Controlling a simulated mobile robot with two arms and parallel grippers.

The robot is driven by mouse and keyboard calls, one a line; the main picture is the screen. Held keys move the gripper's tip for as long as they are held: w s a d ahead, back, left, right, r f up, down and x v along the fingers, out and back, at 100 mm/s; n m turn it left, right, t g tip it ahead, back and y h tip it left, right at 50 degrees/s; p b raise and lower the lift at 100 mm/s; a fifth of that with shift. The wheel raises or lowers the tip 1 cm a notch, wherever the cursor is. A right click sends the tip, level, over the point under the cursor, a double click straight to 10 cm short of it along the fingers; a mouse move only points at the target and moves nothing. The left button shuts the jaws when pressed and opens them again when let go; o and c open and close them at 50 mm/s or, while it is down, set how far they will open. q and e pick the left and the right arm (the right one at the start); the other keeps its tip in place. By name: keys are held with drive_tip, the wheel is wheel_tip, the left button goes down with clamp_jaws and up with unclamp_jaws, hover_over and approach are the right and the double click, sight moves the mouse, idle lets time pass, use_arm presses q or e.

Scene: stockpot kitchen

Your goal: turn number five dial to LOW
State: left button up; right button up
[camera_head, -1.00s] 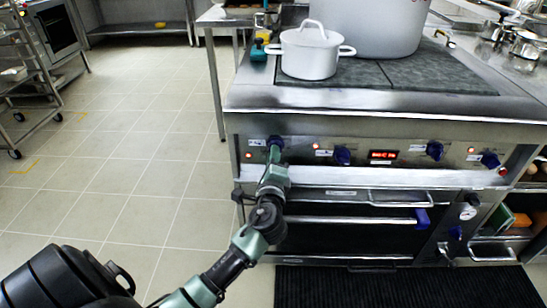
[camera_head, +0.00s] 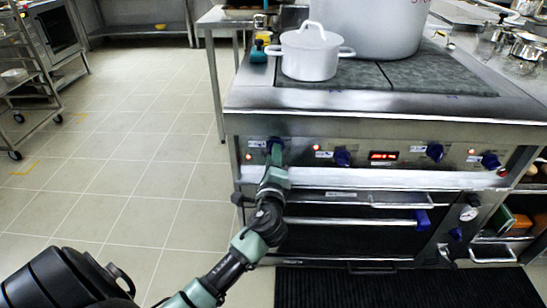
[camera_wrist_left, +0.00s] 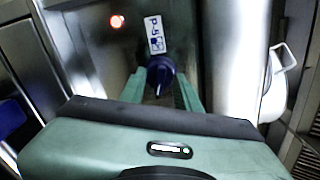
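The stove's front panel (camera_head: 400,146) carries several blue dials in the head view. My left gripper (camera_head: 276,152) is at the leftmost dial (camera_head: 274,141), whose lower part it hides. In the left wrist view, this dial (camera_wrist_left: 160,72) sits between the two green fingers of my left gripper (camera_wrist_left: 161,84), with a visible gap on each side. The fingers look open around it. A white label (camera_wrist_left: 154,34) and a lit red lamp (camera_wrist_left: 117,21) are beside the dial; I cannot read the label for sure. My right gripper is not in view.
Other dials (camera_head: 342,157) and a red display (camera_head: 383,155) lie to the right. A white pot (camera_head: 310,58) and a big stockpot (camera_head: 370,25) stand on the stove top. Oven handles (camera_head: 400,202) stick out below the panel.

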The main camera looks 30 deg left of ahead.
use_arm(q)
drive_tip(key=v, duration=0.7)
drive_tip(key=shift+s, duration=0.3)
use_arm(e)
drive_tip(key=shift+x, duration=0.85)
use_arm(q)
drive_tip(key=shift+d, duration=0.1)
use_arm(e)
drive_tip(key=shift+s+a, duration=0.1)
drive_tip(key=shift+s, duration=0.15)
